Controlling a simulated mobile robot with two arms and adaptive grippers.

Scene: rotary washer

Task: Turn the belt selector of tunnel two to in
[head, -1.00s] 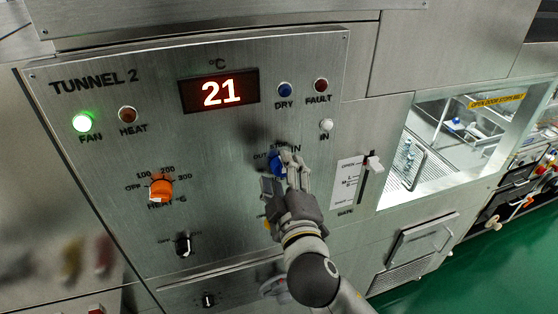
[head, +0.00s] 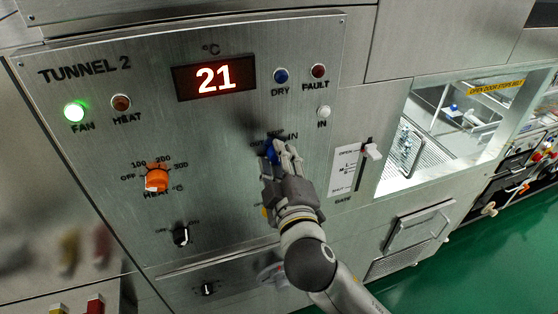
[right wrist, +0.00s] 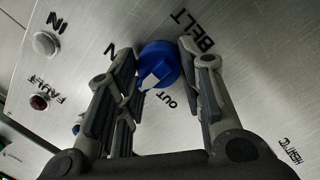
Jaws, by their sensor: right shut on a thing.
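The belt selector is a blue round knob (head: 269,151) on the steel tunnel 2 panel (head: 225,130), below the red 21 display. My right gripper (head: 281,158) is at the knob and partly covers it and its labels. In the right wrist view, the blue knob (right wrist: 160,66) sits between the two fingers of my right gripper (right wrist: 158,80), which is shut on it. The words BELT and OUT show beside it, and a letter N shows past the left finger. A pale mark shows on the knob, but its exact heading is unclear. My left gripper is not in view.
An orange heat knob (head: 157,180) and a black switch (head: 181,235) are to the left on the panel. A white gate lever (head: 372,151) is close on the right. The green fan lamp (head: 74,112) is lit; the white IN lamp (head: 323,111) looks unlit.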

